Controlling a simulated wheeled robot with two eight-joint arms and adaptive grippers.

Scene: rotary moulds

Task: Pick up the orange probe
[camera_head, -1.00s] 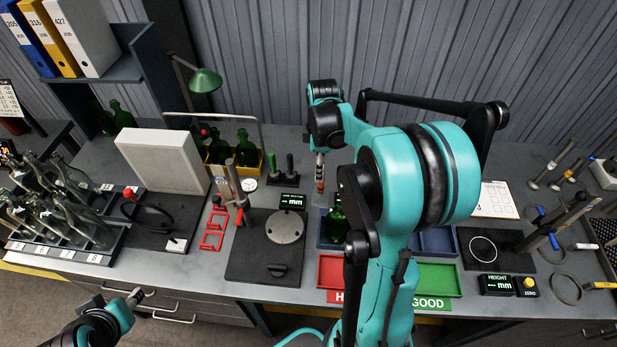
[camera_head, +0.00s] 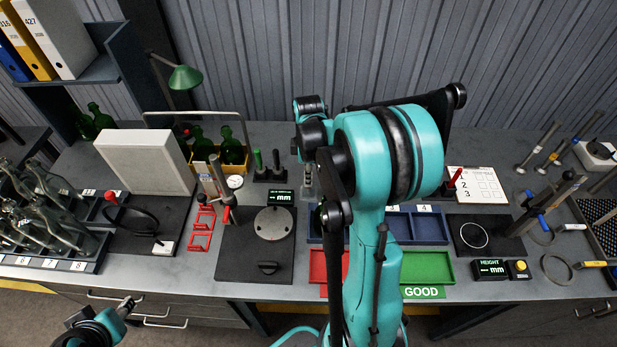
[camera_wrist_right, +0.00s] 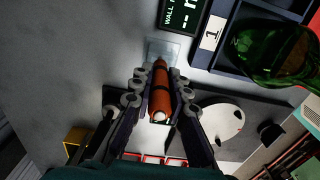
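The orange probe (camera_wrist_right: 160,85), with dark bands and a pale end, lies between the fingers of my right gripper (camera_wrist_right: 161,76) in the right wrist view. Its far end is at a clear, pale block (camera_wrist_right: 163,50). The fingers are close on both sides of the probe; I cannot tell whether they touch it. In the head view my right gripper (camera_head: 308,178) points down at the back of the bench, and the probe is not clearly visible there. My left gripper (camera_head: 128,305) is at the lower left, away from the bench objects; its opening is too small to read.
Red (camera_head: 318,268) and green (camera_head: 427,267) trays lie in front.

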